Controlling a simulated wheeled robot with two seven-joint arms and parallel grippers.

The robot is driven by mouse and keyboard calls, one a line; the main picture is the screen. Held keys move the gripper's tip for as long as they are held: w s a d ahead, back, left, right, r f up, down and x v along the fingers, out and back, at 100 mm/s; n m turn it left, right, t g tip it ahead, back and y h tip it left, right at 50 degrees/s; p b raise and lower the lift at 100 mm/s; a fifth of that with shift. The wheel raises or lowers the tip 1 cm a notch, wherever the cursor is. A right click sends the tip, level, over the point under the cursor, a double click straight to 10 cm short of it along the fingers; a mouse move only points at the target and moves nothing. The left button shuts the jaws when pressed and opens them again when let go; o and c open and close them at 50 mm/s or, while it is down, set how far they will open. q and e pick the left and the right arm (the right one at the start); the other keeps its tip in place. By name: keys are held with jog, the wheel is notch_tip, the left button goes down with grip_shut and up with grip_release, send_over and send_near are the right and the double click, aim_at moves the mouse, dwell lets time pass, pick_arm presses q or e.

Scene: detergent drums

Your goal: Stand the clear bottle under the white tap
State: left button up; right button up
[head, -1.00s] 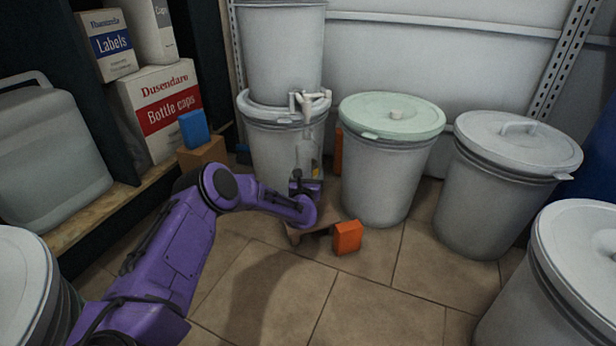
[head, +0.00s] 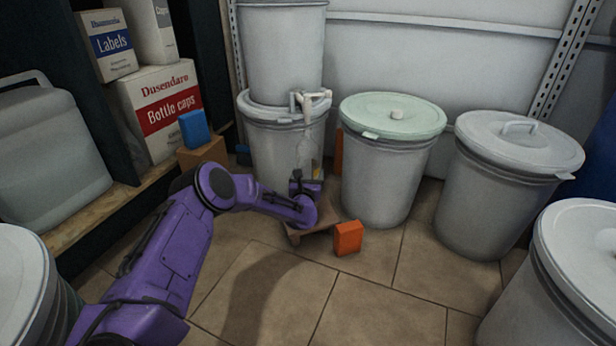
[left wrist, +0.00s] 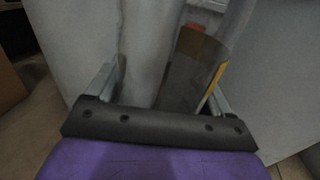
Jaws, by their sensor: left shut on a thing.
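The clear bottle (head: 307,150) is upright below the white tap (head: 310,101), in front of the lower grey drum. My left gripper (head: 306,184) is shut on the bottle's lower part, above a small brown wooden stand (head: 320,237). In the left wrist view the see-through bottle (left wrist: 203,60), with a brown and a yellow patch, is between the fingers of the gripper (left wrist: 165,85). My arm hides part of the stand, and I cannot tell whether the bottle's base touches it. My right gripper is not in view.
An orange block (head: 348,238) is right of the stand. A drum with a pale green lid (head: 393,116) stands close on the right, with more lidded drums beyond. A shelf with cartons (head: 160,110) and a blue block (head: 195,129) are on the left. The front floor is clear.

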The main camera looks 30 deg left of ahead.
pick_arm(q)
jog(key=shift+f+b, duration=0.3)
jog(key=shift+f, duration=0.2)
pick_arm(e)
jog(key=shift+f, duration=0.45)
pick_arm(q)
jog(key=o, duration=0.9)
jog(key=shift+o, duration=0.5)
jog(key=shift+b, duration=0.3)
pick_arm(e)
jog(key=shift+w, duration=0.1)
